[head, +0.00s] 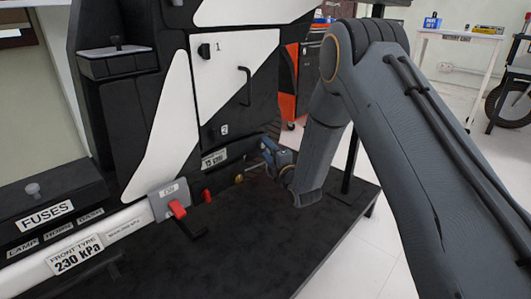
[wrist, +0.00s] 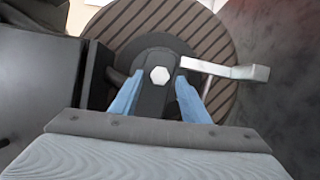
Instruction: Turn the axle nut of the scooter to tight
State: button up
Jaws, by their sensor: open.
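In the wrist view, the axle nut (wrist: 160,76) is a pale hexagon on a dark rounded plate (wrist: 156,100), in front of a brown ribbed wheel (wrist: 205,35). My gripper (wrist: 160,82) is open, with its two blue fingers pointing at the nut. One fingertip is on each side of the nut, with a visible gap on both sides. How deep the tips reach is hard to tell. In the head view, my gripper (head: 272,155) is beside the lower right of the black and white panel (head: 215,90). The nut cannot be made out there.
A silver bar with a bent end (wrist: 235,70) sticks out close to the right finger. A black block (wrist: 50,105) stands left of the wheel. The dark deck in front is mostly clear.

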jog(key=shift+x, duration=0.85)
jog(key=c, duration=1.1)
jog(key=shift+o, duration=0.2)
jog(key=shift+r+m+p, duration=0.15)
jog(key=shift+m+p, duration=0.15)
jog(key=shift+p, duration=0.1)
jog(key=shift+w+d+r+m+g+p, duration=0.1)
jog(key=shift+m+g+p, duration=0.75)
jog(key=shift+m+p, duration=0.9)
jog(key=shift+d+r+m+g+p, duration=0.1)
jog(key=shift+m+g+p, duration=0.7)
jog(key=shift+m+p, duration=0.95)
jog(key=shift+w+r+m+g+p, duration=0.1)
jog(key=shift+m+g+p, duration=0.95)
jog(key=shift+p, duration=1.25)
jog(key=shift+m, duration=0.25)
